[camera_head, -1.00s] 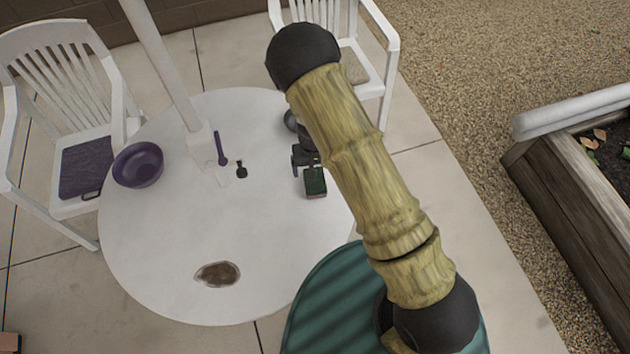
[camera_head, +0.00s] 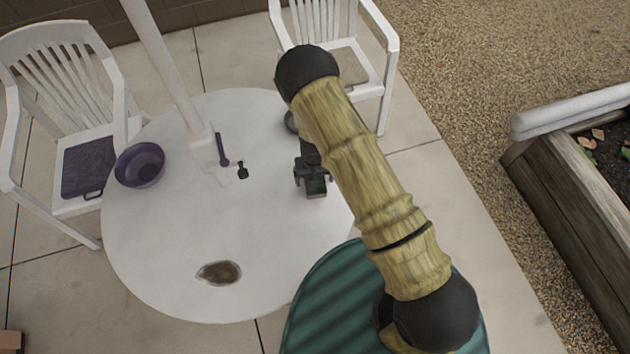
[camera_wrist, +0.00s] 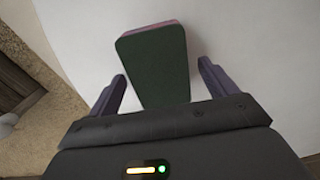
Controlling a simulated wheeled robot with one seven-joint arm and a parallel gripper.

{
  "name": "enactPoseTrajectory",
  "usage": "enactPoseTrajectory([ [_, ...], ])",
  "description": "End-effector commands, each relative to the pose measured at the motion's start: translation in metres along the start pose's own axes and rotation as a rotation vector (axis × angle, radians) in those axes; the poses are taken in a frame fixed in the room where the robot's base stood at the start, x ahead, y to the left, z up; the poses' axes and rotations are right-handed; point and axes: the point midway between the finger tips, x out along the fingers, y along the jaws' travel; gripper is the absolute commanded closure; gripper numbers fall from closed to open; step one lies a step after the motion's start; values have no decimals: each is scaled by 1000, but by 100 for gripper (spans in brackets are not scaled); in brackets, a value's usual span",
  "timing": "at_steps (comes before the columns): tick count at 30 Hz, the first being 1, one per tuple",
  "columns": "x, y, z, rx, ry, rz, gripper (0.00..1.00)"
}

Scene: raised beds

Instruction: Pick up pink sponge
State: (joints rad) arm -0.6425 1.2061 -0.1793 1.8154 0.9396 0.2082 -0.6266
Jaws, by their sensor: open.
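The sponge (camera_wrist: 155,65) lies on the round white table (camera_head: 170,235), with a dark green top and a pink edge showing along its side in the wrist view. In the head view the sponge (camera_head: 316,187) is small and partly covered by my gripper. My gripper (camera_wrist: 160,82) is open, with one purple finger on each side of the sponge's near part. A gap shows between each finger and the sponge. In the head view my gripper (camera_head: 312,180) is over the table's right part, and my arm hides some of the table edge.
A purple bowl (camera_head: 140,165), a purple-handled utensil (camera_head: 221,150) and a small dark item (camera_head: 242,170) are on the table's far left half. A brown patch (camera_head: 219,272) is near the front. White chairs (camera_head: 60,75) stand behind. The table's middle is clear.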

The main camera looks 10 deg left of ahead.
Motion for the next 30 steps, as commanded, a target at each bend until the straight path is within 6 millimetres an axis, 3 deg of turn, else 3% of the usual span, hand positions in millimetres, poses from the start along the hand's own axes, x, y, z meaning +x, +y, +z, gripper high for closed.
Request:
enactPoseTrajectory([
  [14, 0, 0, 0, 0, 0, 0, 15],
  [21, 0, 0, 0, 0, 0, 0, 63],
  [30, 0, 0, 0, 0, 0, 0, 63],
])
